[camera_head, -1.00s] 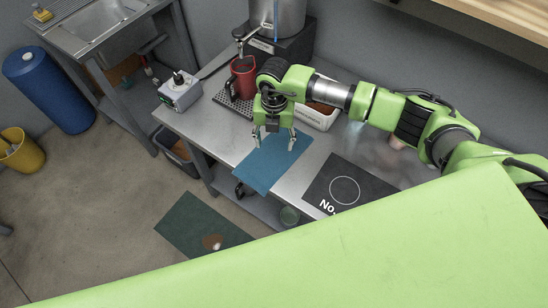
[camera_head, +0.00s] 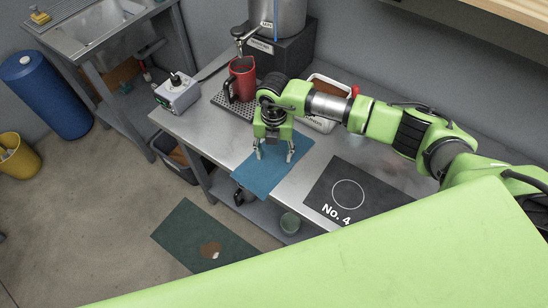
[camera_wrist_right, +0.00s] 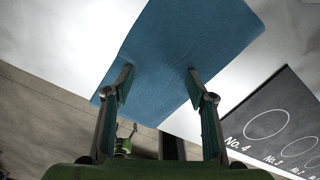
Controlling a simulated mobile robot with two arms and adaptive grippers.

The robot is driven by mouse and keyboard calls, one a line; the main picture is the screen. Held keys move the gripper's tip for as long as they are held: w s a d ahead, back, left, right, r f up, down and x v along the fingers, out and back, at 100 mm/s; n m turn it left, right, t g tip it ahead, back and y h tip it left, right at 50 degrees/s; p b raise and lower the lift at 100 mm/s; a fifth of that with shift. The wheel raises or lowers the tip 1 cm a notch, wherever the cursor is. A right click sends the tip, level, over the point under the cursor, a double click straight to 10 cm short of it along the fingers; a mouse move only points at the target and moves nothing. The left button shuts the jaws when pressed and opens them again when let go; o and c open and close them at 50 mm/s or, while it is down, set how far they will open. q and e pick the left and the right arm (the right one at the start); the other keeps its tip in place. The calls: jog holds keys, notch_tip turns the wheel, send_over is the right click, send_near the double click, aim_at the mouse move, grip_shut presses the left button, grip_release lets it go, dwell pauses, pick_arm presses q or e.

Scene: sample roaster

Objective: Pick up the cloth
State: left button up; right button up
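The blue cloth (camera_head: 268,176) lies on the metal counter and hangs over or reaches its front edge. My right gripper (camera_head: 274,156) is over the cloth, pointing down, with its two fingers spread apart. In the right wrist view the cloth (camera_wrist_right: 178,50) lies flat beyond the open fingers (camera_wrist_right: 158,82), and nothing is gripped between them. I cannot tell whether the fingertips touch the cloth. My left gripper is not in view.
A red pitcher (camera_head: 242,78) stands on a drip grate behind the gripper. A dark mat marked No. 4 (camera_head: 325,197) lies to the right. A grey box (camera_head: 178,94) is at the counter's left end. A white container (camera_head: 320,123) sits behind the arm.

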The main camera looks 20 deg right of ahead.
jog(key=shift+s+f, duration=0.1)
grip_shut()
notch_tip(320, 180, up, 12)
jog(key=p, duration=0.8)
